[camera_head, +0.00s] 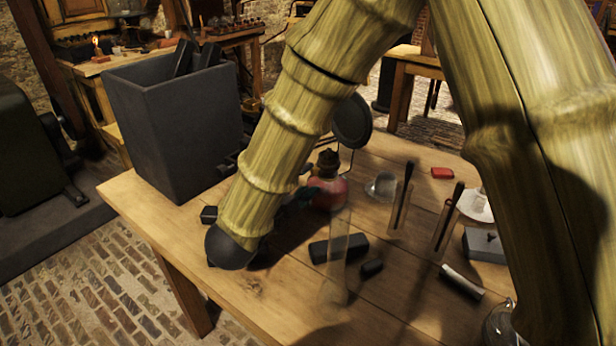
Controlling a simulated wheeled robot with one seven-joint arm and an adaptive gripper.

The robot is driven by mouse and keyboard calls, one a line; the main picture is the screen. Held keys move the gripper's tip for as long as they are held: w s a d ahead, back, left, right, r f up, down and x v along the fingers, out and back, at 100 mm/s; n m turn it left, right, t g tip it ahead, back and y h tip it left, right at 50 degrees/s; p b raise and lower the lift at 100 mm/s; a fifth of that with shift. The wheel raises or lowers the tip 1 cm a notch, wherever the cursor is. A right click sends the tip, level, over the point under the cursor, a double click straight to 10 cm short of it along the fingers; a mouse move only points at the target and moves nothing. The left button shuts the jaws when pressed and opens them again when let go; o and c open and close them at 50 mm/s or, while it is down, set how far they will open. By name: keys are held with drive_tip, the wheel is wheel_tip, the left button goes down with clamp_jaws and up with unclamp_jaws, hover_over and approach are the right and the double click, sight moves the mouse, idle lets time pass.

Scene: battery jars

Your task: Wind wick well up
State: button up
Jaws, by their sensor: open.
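An oil lamp (334,192) with a red glass body and a dark brass top stands on the wooden table. Its wick and winding knob are too small and dark to make out. My gripper (302,196) shows as a small dark shape at the lamp's left side, mostly hidden behind my bamboo-like forearm. Its jaws look open, and I cannot tell whether they touch the lamp. A clear glass cylinder (338,262) stands on the table in front of the lamp. A round dark disc (352,121) shows behind the lamp.
A tall dark jar (172,135) stands at the table's back left.

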drive_tip(key=v, duration=0.8)
drive_tip(key=shift+s, duration=0.35)
